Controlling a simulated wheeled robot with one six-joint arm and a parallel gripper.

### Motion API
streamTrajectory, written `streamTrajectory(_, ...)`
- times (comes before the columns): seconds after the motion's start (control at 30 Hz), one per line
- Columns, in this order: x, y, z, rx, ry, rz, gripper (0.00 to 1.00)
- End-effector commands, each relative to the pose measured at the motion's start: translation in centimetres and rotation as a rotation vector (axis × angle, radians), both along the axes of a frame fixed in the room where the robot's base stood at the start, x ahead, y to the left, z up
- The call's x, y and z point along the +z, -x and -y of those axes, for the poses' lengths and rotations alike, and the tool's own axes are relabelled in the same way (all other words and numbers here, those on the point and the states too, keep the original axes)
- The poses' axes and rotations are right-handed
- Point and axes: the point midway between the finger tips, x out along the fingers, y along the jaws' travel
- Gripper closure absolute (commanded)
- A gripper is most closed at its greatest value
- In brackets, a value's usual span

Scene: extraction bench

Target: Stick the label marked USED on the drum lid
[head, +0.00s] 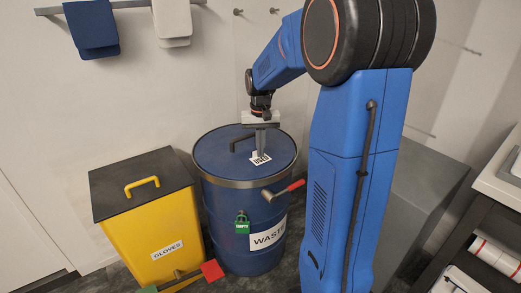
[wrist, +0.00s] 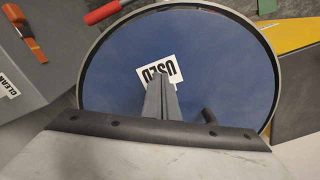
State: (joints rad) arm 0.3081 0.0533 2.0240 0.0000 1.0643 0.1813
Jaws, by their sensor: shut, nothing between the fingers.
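The blue waste drum (head: 225,225) stands on the floor with its round blue lid (head: 222,148) on top; the lid fills the middle of the wrist view (wrist: 110,50). The white USED label (head: 260,158) lies flat on the lid; it also shows in the wrist view (wrist: 170,68), partly hidden by my fingers. My gripper (head: 261,152) points down over the lid, shut and empty, with its fingertips at the label; in the wrist view the closed fingers (wrist: 158,85) overlap the label's edge. I cannot tell whether the tips touch it.
A black handle (head: 243,142) rises from the lid close to my gripper. A red-handled lever (head: 288,190) and a green padlock (head: 242,223) are on the drum's side. A yellow GLOVES bin (head: 155,230) stands left. A grey box (head: 425,190) stands right.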

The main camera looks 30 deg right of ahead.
Motion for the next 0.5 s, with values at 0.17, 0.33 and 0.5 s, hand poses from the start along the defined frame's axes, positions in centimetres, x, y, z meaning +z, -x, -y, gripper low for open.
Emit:
streamTrajectory(0.17,-0.04,0.0,0.0,0.0,0.0,0.0,1.0)
streamTrajectory(0.33,-0.23,0.01,0.0,0.0,0.0,-0.001,1.0)
streamTrajectory(0.5,-0.43,0.01,0.0,0.0,0.0,-0.001,1.0)
